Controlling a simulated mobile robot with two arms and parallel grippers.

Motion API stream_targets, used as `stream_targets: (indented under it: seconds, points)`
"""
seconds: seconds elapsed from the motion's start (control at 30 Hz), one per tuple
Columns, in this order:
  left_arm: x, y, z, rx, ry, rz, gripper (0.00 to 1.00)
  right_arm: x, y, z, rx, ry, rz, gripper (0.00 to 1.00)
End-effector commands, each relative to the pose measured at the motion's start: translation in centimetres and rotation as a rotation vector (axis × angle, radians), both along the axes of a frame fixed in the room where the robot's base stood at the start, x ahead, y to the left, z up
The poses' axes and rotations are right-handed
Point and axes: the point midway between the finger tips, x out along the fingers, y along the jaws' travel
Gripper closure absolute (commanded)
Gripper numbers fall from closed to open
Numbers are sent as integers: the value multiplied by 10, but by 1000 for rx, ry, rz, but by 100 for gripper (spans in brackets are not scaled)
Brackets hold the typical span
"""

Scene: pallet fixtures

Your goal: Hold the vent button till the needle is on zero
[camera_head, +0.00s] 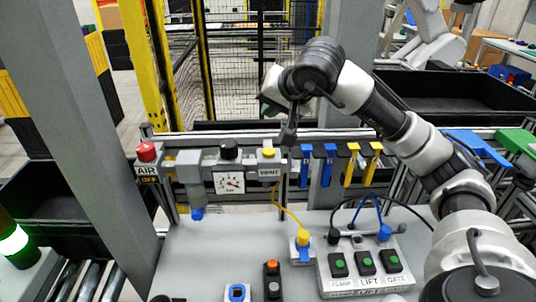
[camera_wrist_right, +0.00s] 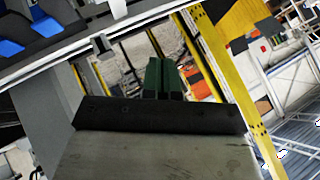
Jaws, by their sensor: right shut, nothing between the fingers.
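The vent button is a yellow cap (camera_head: 268,152) on top of a grey block with a white VENT label (camera_head: 269,172). The gauge (camera_head: 229,183) is a white square dial left of it, under a black knob; its needle is dark and too small to read surely. My right gripper (camera_head: 270,104) is above and behind the vent button, apart from it, partly hidden by my wrist. In the right wrist view its green fingers (camera_wrist_right: 165,78) are together with nothing between them. My left gripper is not in view.
A red knob (camera_head: 146,151) marked AIR is at the left. Blue and yellow clamps (camera_head: 352,162) hang right of the vent block. A yellow cable runs down to a yellow-capped box (camera_head: 301,247). A panel (camera_head: 367,277) with green buttons is in front. A black crate (camera_head: 455,95) stands behind.

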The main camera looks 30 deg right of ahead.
Motion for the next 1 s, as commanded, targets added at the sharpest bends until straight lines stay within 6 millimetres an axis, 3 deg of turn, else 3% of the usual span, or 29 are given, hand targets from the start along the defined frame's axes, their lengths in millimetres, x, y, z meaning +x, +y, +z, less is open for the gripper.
stream_targets:
  seconds: [0.13, 0.4, 1.0]
  points:
    - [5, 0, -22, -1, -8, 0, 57, 0, 0, -27, 0, 1, 0, 100]
    - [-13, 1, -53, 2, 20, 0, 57, 0, 0, -62, -1, 0, -1, 100]
    - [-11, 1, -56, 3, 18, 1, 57, 0, 0, -67, 0, 0, 0, 100]
